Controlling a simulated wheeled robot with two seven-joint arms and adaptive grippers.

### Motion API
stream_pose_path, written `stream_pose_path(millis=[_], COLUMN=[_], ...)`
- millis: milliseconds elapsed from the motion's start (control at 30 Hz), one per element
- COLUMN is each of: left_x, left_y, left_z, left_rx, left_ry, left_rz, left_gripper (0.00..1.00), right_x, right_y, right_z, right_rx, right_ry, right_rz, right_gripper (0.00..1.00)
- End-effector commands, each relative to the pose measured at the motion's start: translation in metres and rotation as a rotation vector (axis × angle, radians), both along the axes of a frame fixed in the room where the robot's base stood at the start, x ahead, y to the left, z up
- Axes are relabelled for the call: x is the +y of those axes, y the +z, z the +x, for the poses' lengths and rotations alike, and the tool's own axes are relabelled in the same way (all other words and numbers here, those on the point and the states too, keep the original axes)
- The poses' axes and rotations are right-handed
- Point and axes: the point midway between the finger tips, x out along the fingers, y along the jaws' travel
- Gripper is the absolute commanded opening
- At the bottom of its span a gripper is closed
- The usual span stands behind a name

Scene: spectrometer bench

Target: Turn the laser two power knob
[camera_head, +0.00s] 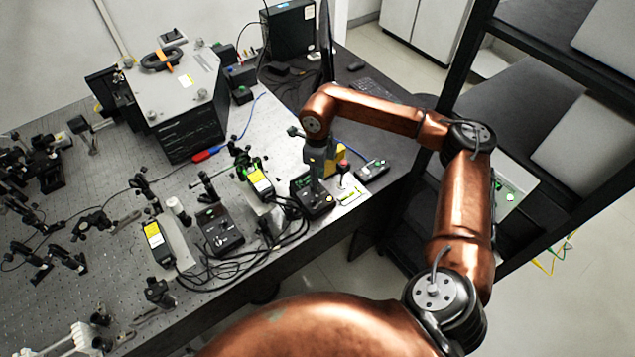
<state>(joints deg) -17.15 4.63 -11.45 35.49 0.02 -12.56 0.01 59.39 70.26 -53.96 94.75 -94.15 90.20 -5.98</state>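Two black laser control boxes stand on the bench. One box (221,235) is left of centre with its top face in clear view. The other box (325,205) is further right, near the bench's right edge. My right gripper (316,182) points down over this right-hand box, with its fingertips at or just above the top face. The gripper hides part of that face, so I cannot make out a knob there, nor whether the fingers touch it or are open. I cannot read which box is laser two. My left gripper is not in view.
Yellow-labelled laser heads (155,238) stand beside the boxes, with black cables (235,268) looping in front. A red-button switch (343,166) and a small grey box (373,169) lie right of the gripper. A large instrument (178,95) is behind; a black rack (455,90) is right.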

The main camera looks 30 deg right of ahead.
Motion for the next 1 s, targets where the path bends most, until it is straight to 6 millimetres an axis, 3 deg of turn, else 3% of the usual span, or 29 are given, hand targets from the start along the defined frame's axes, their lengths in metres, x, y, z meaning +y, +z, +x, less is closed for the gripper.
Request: stream_pose_path(millis=[200, 433, 600, 1000], left_x=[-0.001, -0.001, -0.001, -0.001], left_y=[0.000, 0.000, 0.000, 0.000], left_z=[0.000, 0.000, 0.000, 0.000], left_rx=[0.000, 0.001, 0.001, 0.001], left_ry=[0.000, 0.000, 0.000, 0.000], left_rz=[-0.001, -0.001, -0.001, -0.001], left_gripper=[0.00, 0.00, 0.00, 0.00], right_x=[0.000, 0.000, 0.000, 0.000], right_y=[0.048, 0.085, 0.095, 0.096], right_z=[0.001, 0.001, 0.000, 0.000], right_rx=[-0.003, -0.002, -0.001, 0.000], right_ry=[0.000, 0.000, 0.000, 0.000], right_rz=[-0.001, -0.001, -0.001, 0.000], right_gripper=[0.31, 0.31, 0.31, 0.31])
